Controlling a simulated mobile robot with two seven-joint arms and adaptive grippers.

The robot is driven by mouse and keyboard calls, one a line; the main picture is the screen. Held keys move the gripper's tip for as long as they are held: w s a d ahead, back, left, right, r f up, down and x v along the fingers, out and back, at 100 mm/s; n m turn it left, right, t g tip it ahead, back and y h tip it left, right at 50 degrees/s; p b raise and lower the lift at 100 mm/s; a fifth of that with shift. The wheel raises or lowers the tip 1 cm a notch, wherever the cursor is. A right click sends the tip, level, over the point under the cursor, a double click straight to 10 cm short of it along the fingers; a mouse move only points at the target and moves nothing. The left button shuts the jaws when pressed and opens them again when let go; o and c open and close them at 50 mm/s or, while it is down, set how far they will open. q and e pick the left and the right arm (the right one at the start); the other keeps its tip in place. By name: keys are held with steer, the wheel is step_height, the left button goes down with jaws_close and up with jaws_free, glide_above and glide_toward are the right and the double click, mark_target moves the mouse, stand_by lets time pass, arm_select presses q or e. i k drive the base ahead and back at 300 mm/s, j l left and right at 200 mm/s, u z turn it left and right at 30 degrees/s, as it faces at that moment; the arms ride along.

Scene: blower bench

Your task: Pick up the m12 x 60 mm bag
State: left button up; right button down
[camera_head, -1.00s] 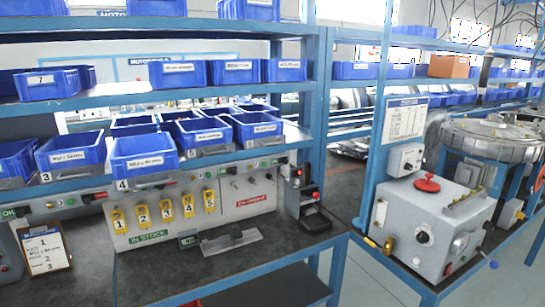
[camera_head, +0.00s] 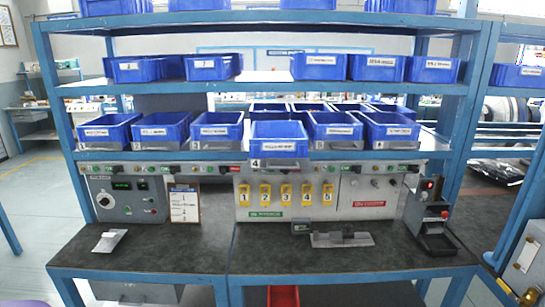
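No bag marked m12 x 60 mm can be made out. Several blue bins stand on the lower shelf, with labels too small to read surely. Bin 3 (camera_head: 215,130) is left of centre. Bin 4 (camera_head: 279,139) stands further forward and lower than its neighbours. The bin contents are hidden behind their fronts. A small flat pale item (camera_head: 109,241) lies on the left of the dark bench top; I cannot tell whether it is a bag. Neither of my grippers is in view.
The dark bench top (camera_head: 180,258) is mostly clear. A grey metal plate fixture (camera_head: 342,240) lies on it right of centre. A clipboard sheet (camera_head: 184,204) leans at the back. Yellow numbered tags (camera_head: 285,194) hang on the panel. A black device (camera_head: 433,225) with a red light stands at right.

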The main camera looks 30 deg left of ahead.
mark_target(110, 240)
steer(key=u, duration=2.2)
steer(key=i+j+z, duration=0.25)
steer(key=i+z, duration=0.2)
